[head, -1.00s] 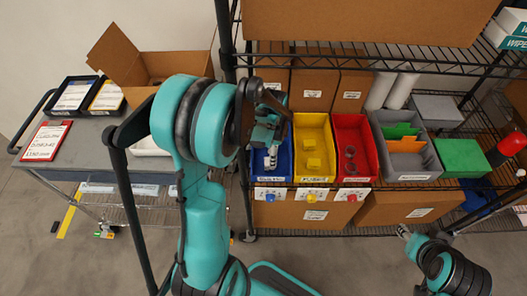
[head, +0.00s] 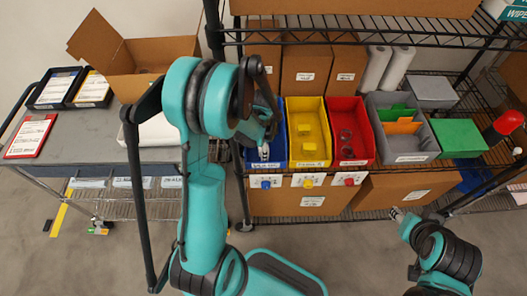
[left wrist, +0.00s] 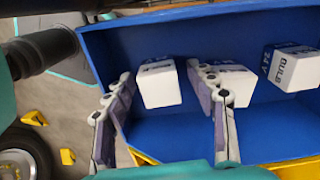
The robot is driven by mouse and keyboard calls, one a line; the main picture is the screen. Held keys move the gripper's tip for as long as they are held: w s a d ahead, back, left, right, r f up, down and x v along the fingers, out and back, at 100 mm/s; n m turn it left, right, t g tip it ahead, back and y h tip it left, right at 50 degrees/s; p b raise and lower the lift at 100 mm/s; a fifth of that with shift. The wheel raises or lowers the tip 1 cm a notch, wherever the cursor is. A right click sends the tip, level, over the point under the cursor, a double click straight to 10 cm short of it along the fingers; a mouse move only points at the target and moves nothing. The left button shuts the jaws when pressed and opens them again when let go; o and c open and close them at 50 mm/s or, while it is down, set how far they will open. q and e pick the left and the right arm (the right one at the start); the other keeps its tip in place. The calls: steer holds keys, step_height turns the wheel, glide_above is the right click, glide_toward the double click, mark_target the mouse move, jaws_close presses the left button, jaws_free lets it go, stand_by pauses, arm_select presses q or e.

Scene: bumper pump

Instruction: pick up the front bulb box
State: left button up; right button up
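The blue bin (head: 280,150) stands on the wire shelf, partly hidden behind my left arm; its blue wall fills much of the left wrist view (left wrist: 190,35). Three white bulb boxes lie in it: one at the left (left wrist: 158,84), a middle one (left wrist: 236,84) partly behind a finger, and one at the right (left wrist: 291,66). My left gripper (left wrist: 163,105) is open at the bin, its fingers apart on either side of the leftmost box, with gaps visible. In the head view the left gripper (head: 264,148) is low in the bin. My right gripper (head: 396,213) is small, away from the bins.
A yellow bin (head: 309,128) and a red bin (head: 349,125) stand right of the blue one, then a grey bin (head: 405,145) with dividers. A wire shelf above holds cartons. A grey cart (head: 85,135) with trays stands at the left.

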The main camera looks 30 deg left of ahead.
arm_select(q)
steer(key=c, duration=1)
steer(key=shift+r, duration=0.1)
